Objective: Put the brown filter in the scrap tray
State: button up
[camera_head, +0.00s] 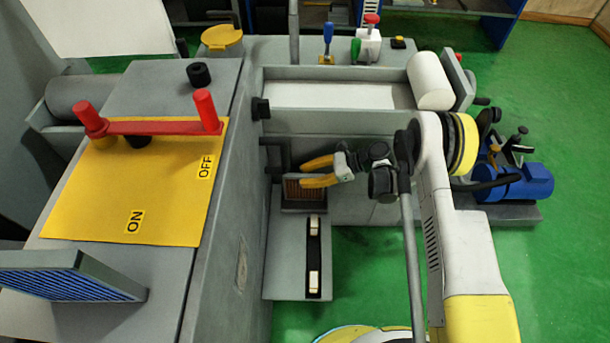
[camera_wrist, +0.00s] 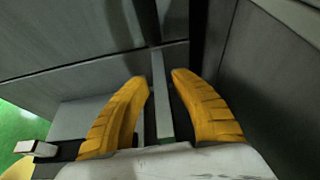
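The brown filter (camera_head: 305,196) shows in the head view as a brown ribbed panel in a grey frame, low beside the machine's side wall. My gripper (camera_head: 303,175) is at its upper edge, with one yellow finger overlapping it in the picture. In the wrist view my gripper (camera_wrist: 160,79) has its fingers apart, with a narrow grey strip (camera_wrist: 162,105) between them. I cannot tell whether this strip is the filter's frame or whether the fingers touch it. No brown face shows in the wrist view. I cannot identify the scrap tray with certainty.
A grey shelf (camera_head: 283,276) with a black strip and two white blocks lies just below the filter. A long trough (camera_head: 325,96) with a white roll (camera_head: 430,81) is behind. A blue-faced panel (camera_head: 70,284) stands on the machine at left.

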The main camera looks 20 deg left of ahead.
jog(key=p+v, duration=0.3)
jog(key=v, duration=0.9)
jog(key=shift+p, duration=0.3)
jog(key=w+d+r+n+t+h, duration=0.2)
jog(key=r, duration=0.8)
jog(key=w+d+r+n+t+h, duration=0.1)
jog(key=w+d+r, duration=0.15)
jog(key=r, duration=0.65)
jog(key=s+d+r+n+t+h, duration=0.2)
jog(key=s+d+r, duration=0.2)
jog(key=r, duration=0.2)
jog(key=s+d+r+n+t+h, duration=0.1)
jog(key=s+d+r+n+h, duration=0.1)
jog(key=s+d+r, duration=0.3)
jog(key=s+d+r+n+t+h, duration=0.2)
jog(key=s+d+r+n, duration=0.1)
jog(key=s, duration=0.6)
jog(key=s+d+r+n+t+h, duration=0.2)
jog(key=s+d+n+h, duration=0.1)
jog(key=s+d+n, duration=0.2)
jog(key=s+d, duration=0.2)
jog(key=s, duration=0.2)
jog(key=shift+d+r, duration=0.15)
jog(key=shift+r, duration=0.25)
